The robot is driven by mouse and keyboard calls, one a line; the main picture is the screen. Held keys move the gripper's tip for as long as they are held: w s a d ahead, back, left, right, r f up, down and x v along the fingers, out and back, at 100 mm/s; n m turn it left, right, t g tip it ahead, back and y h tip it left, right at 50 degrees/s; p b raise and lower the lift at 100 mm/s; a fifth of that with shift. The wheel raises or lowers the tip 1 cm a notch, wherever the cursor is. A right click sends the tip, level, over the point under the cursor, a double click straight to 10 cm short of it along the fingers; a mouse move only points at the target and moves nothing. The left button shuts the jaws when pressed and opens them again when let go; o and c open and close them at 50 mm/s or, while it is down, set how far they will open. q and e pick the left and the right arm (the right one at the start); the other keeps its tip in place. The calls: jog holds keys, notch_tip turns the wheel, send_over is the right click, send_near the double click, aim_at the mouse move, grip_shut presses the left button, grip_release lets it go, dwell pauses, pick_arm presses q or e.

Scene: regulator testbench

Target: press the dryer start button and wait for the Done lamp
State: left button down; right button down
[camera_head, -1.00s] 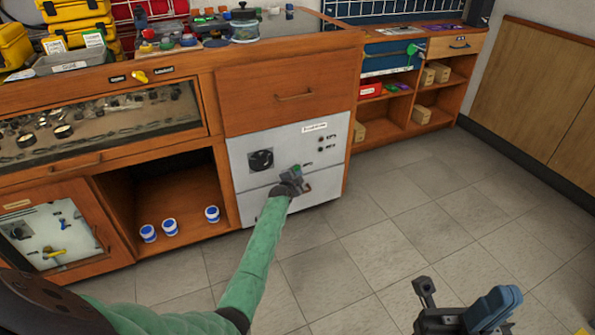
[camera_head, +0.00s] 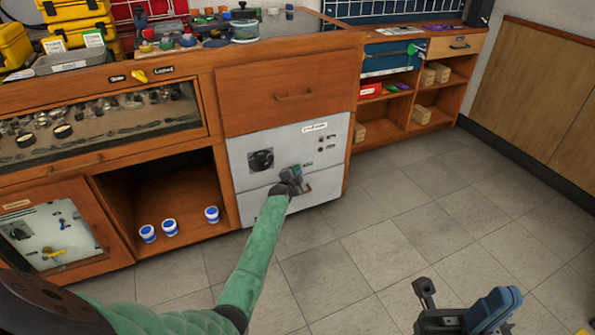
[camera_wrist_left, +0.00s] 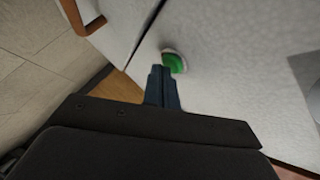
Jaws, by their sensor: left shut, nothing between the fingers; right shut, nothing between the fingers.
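The dryer (camera_head: 240,160) is a white-fronted unit in the wooden bench, with a black dial (camera_head: 261,160) and two small dark lamps (camera_head: 321,144) at its upper right. Neither lamp looks lit; their labels are too small to read. My left gripper (camera_head: 298,178) is shut and empty at the dryer front, below the lamps. In the left wrist view, the round green button (camera_wrist_left: 175,63) has a pale rim, and the shut fingertips (camera_wrist_left: 161,70) are at its lower left edge. Whether they touch it, I cannot tell. My right gripper (camera_head: 482,300) is shut and empty over the floor.
Several blue-and-white jars (camera_head: 170,227) stand in the open cubby left of the dryer. A wooden drawer (camera_head: 285,95) is above the dryer. Shelves with small boxes (camera_head: 424,115) stand to the right. The tiled floor (camera_head: 400,215) in front is clear.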

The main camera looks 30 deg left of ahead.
pick_arm(q)
jog(key=shift+w+a, duration=0.15)
dwell(0.4)
jog(key=shift+s+d+p, duration=0.6)
jog(key=shift+d+p, duration=0.05)
jog(key=shift+p, duration=0.05)
jog(key=s+d+p, duration=0.1)
jog(key=d+p, duration=0.1)
jog(key=s+d+p, duration=0.2)
jog(key=shift+s, duration=0.1)
dwell(0.7)
